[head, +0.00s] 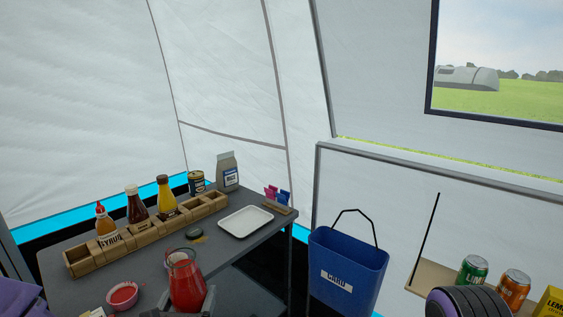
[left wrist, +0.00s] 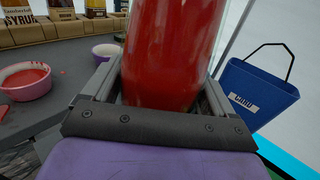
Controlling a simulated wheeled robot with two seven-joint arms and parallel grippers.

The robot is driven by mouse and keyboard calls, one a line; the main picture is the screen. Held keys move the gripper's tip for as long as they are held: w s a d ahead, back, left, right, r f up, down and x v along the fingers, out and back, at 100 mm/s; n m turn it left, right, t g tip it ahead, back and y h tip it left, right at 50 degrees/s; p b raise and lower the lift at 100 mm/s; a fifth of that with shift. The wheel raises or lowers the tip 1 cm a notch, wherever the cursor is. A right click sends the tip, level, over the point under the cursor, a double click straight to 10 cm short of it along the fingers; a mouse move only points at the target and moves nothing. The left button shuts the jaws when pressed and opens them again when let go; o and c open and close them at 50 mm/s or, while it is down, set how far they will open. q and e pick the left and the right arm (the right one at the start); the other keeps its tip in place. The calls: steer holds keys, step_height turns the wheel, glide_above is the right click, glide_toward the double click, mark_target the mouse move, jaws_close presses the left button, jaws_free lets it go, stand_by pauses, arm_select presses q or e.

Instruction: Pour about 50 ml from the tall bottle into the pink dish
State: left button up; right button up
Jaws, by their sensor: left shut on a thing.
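The tall bottle (head: 187,283) is clear with red liquid in it and shows low in the middle of the head view. My left gripper (head: 192,305) is shut around it; in the left wrist view the red bottle (left wrist: 170,55) stands between the two fingers. It looks roughly upright, and its lower end is out of sight. The pink dish (head: 124,296) is on the grey table to the left of the bottle, with red liquid inside. It also shows at the left of the left wrist view (left wrist: 28,90). My right gripper is not in view.
A wooden rack (head: 85,262) with syrup and sauce bottles lines the table's back. A white tray (head: 246,222) lies at the right. A blue bin (head: 346,265) hangs beyond the table edge.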

arm_select(q)
steer(key=shift+s+r, duration=0.1)
steer(key=shift+r, duration=0.05)
steer(key=w+a+r+n+g+y+p, duration=0.3)
steer(key=w+a+r+n+g+y, duration=0.2)
steer(key=w+a+n+y, duration=0.4)
steer(key=shift+w+a+r+y+p, duration=0.2)
steer(key=shift+w+a+y+p, duration=0.2)
steer(key=shift+w+a+y, duration=1.95)
steer(key=shift+w+a+h, duration=0.1)
steer(key=shift+a+h, duration=0.35)
steer(key=shift+a, duration=0.25)
